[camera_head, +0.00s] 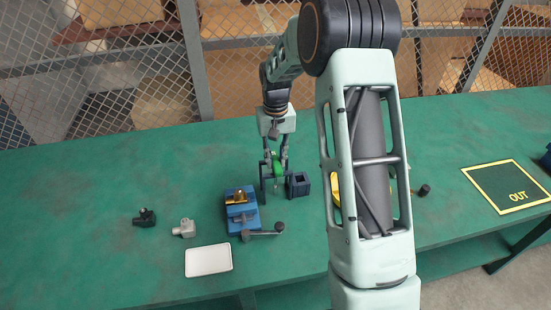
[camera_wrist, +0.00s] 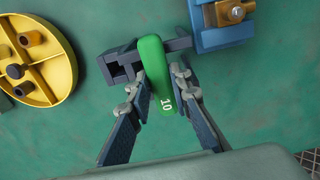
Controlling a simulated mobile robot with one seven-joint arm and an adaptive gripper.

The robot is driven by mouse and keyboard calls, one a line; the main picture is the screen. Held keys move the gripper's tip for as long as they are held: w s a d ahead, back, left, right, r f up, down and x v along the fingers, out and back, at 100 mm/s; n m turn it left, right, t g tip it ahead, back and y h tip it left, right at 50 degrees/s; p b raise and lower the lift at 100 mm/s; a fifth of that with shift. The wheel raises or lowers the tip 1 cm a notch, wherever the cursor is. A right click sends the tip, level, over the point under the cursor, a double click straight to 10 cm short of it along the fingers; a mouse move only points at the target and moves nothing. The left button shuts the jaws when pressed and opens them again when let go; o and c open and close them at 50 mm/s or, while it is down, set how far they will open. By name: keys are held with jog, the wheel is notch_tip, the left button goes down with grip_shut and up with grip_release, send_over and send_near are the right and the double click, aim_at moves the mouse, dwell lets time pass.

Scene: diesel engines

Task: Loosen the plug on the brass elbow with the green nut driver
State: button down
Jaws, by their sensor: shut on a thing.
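My gripper (camera_head: 274,172) is shut on the green nut driver (camera_wrist: 153,65), whose handle is marked 10 in the wrist view. The fingers (camera_wrist: 160,84) sit on either side of the handle. The driver's lower end is hidden. A dark blue holder (camera_head: 299,184) stands close beside the gripper; it also shows by the handle in the wrist view (camera_wrist: 121,68). I cannot tell whether the driver's tip is inside it. The brass elbow (camera_head: 237,196) sits in a blue vise (camera_head: 246,221), left of my gripper. The elbow's plug (camera_wrist: 237,13) is only partly clear at the wrist view's top edge.
A yellow round tray (camera_wrist: 63,62) with several knobs is partly behind my arm in the head view. A black fitting (camera_head: 145,218), a grey fitting (camera_head: 185,229) and a white tray (camera_head: 208,261) lie left of the vise. An OUT mat (camera_head: 497,190) lies far right.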

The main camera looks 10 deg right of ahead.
aim_at(275, 160)
notch_tip(275, 160, up, 16)
jog(key=p, duration=1)
dwell(0.5)
